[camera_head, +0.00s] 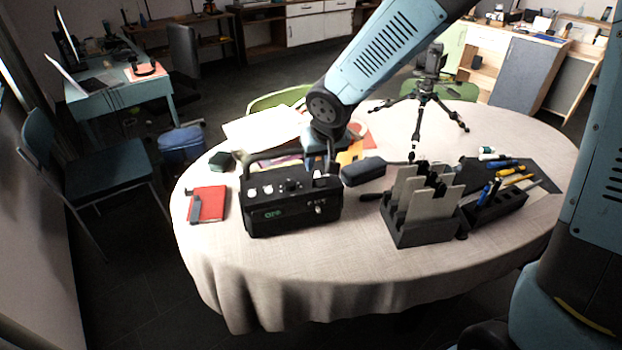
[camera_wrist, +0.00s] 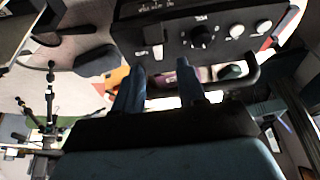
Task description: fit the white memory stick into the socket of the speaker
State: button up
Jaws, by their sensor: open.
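The black speaker (camera_head: 290,211) stands on the table with its carrying handle raised. Its top panel (camera_wrist: 200,14) shows in the wrist view with a black dial and two white knobs. A small white piece, seemingly the memory stick (camera_wrist: 158,52), is at the panel's edge beside the dial; it also shows as a white spot on the speaker's right end in the head view (camera_head: 318,174). I cannot tell how far it sits in a socket. My gripper (camera_wrist: 160,66) is open, its fingertips either side of the white piece and apart from it. In the head view my gripper (camera_head: 320,163) is behind the speaker's right end, partly hidden.
A dark case (camera_head: 363,171) lies right of the speaker. A rack with grey plates (camera_head: 421,232) and a tool holder (camera_head: 493,209) stand farther right. A tripod (camera_head: 424,100) stands behind. A red notebook (camera_head: 208,203) lies left. The front tablecloth is clear.

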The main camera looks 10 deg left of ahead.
jog(key=shift+x, duration=2.6)
jog(key=shift+w+r, duration=0.1)
jog(key=shift+c, duration=0.3)
grip_shut()
